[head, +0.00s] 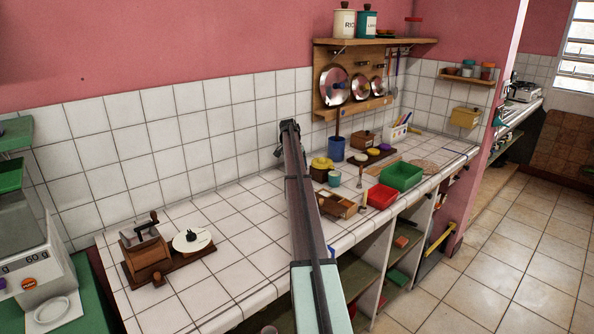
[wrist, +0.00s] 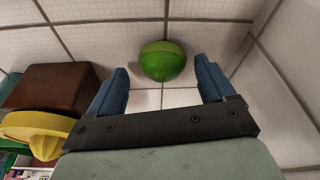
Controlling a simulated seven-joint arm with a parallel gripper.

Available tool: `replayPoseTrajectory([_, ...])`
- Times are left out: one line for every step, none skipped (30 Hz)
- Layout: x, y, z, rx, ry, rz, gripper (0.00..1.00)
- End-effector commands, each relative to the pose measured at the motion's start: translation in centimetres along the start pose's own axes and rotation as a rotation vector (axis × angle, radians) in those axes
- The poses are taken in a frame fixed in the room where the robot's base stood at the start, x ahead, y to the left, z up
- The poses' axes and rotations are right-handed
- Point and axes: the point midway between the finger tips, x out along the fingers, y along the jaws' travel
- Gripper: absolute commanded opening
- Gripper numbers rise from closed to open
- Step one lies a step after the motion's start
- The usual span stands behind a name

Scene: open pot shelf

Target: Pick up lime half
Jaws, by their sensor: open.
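The lime half (wrist: 162,60) is a green rounded piece on the white tiled counter, near the tiled wall, in the wrist view. It lies ahead of and between the two blue fingers of my gripper (wrist: 161,68), with a gap to each side. The gripper is open, and nothing is held in it. In the head view my arm reaches over the counter toward the back wall; the lime half cannot be seen there, and the fingers cannot be made out.
In the wrist view a brown block (wrist: 55,88) and a yellow juicer-like thing (wrist: 38,128) stand close on the left. A wooden grinder (head: 146,258) stands at left; the tiles between are clear.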

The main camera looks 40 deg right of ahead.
Motion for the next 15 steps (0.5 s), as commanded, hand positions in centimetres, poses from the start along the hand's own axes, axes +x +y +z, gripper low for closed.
replayPoseTrajectory([0.38, -0.02, -0.03, 0.000, 0.000, 0.000, 0.83])
replayPoseTrajectory([0.49, -0.02, -0.04, 0.000, 0.001, -0.001, 0.83])
replayPoseTrajectory([0.56, -0.02, -0.04, 0.000, 0.001, -0.001, 0.83])
replayPoseTrajectory([0.57, -0.02, -0.04, 0.000, 0.001, -0.001, 0.83])
replayPoseTrajectory([0.56, -0.03, -0.04, 0.000, 0.001, -0.001, 0.83])
replayPoseTrajectory([0.55, -0.03, -0.04, 0.000, 0.001, -0.001, 0.83])
replayPoseTrajectory([0.55, -0.03, -0.04, 0.000, 0.001, -0.001, 0.83])
replayPoseTrajectory([0.54, -0.03, -0.04, 0.000, 0.001, -0.001, 0.83])
replayPoseTrajectory([0.54, -0.02, -0.03, 0.000, 0.001, -0.001, 0.81])
replayPoseTrajectory([0.54, -0.02, -0.02, 0.000, 0.001, -0.001, 0.78])
replayPoseTrajectory([0.54, -0.02, -0.02, 0.000, 0.001, -0.001, 0.75])
replayPoseTrajectory([0.54, -0.02, -0.02, 0.000, 0.001, -0.001, 0.71])
replayPoseTrajectory([0.54, -0.03, -0.02, 0.000, 0.001, -0.001, 0.68])
replayPoseTrajectory([0.54, -0.03, -0.02, 0.000, 0.001, -0.001, 0.65])
replayPoseTrajectory([0.53, -0.02, -0.02, 0.000, 0.001, -0.001, 0.62])
